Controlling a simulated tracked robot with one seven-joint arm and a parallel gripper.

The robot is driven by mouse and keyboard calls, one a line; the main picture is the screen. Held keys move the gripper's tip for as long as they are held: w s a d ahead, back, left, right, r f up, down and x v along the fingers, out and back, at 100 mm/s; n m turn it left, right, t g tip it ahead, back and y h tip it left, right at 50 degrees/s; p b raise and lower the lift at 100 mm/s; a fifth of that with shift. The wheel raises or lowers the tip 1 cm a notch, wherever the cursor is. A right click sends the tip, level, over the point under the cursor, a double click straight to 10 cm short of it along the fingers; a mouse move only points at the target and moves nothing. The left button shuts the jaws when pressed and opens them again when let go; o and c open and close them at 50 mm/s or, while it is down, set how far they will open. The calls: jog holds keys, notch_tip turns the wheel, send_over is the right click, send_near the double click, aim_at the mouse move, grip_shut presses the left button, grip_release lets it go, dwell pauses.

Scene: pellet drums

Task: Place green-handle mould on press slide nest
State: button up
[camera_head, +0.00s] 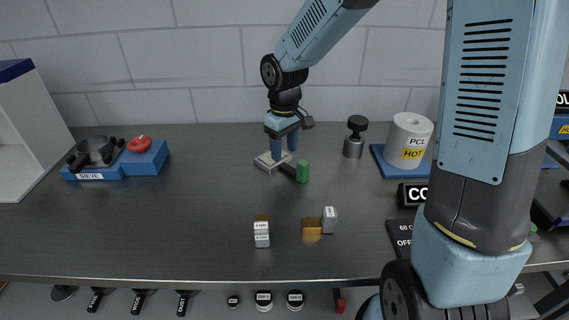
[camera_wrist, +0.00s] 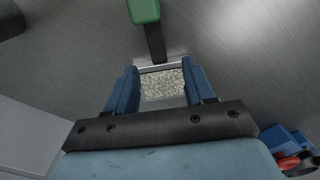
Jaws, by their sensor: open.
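I cannot make out the press slide nest; my arm covers much of the right side.
Small labelled blocks (camera_head: 262,234) and (camera_head: 329,220) sit near the front. The bench between sieve and mould is clear.

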aim_at(286, 166)
jog(key=shift+d+f, duration=0.2)
jog(key=shift+f, duration=2.3)
grip_shut()
